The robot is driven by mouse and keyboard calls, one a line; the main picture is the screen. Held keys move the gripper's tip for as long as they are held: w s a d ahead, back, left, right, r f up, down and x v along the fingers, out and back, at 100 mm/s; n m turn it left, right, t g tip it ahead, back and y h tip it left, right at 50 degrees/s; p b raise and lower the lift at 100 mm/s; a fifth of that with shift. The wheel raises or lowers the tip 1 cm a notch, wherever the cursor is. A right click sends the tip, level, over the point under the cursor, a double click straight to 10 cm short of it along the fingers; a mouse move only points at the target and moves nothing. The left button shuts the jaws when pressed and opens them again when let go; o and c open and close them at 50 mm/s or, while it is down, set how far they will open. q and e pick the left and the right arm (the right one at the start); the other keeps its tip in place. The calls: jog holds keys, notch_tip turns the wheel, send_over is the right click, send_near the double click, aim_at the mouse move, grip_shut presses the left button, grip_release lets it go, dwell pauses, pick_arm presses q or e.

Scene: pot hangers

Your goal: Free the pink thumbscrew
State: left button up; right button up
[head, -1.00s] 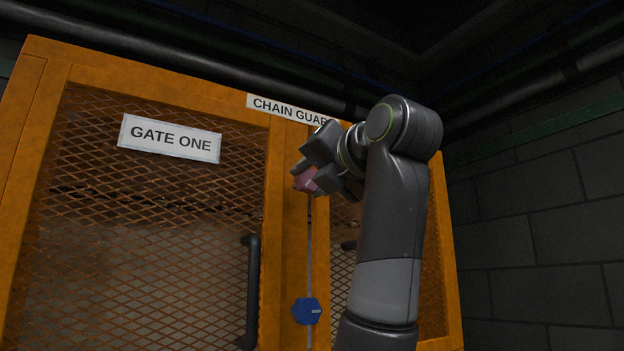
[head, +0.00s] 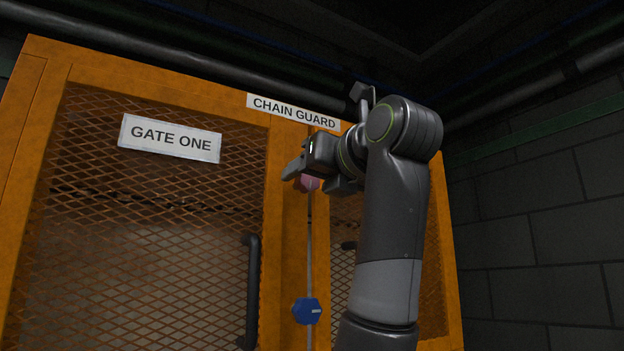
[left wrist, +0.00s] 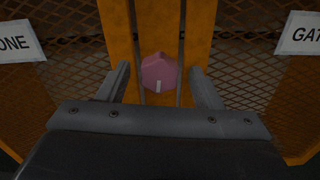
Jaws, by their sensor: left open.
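The pink thumbscrew (head: 309,184) sits on the orange centre post of the cabinet, below the CHAIN GUARD sign, partly hidden by my left gripper (head: 315,179). In the left wrist view the pink thumbscrew (left wrist: 161,70) shows whole, faceted, with a small pale mark near its lower edge. My left gripper (left wrist: 160,76) is open, with one finger on each side of the thumbscrew and a visible gap on both sides. How far the fingertips reach along its depth is hard to tell. My right gripper is not in view.
A blue knob (head: 307,311) sits lower on the same post, on a thin vertical rod or seam. A mesh door with a GATE ONE sign (head: 170,139) and a dark handle (head: 250,290) is at left. A CHAIN GUARD sign (head: 293,112) is above. Dark pipes run over the top.

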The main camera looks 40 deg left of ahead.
aim_at(311, 179)
pick_arm(q)
jog(key=shift+d, duration=0.1)
jog(key=shift+v, duration=2.45)
jog(key=b+v, duration=0.2)
jog(key=v, duration=1.5)
jog(key=shift+s+b, duration=0.2)
jog(key=shift+b, duration=0.15)
jog(key=shift+d, duration=0.1)
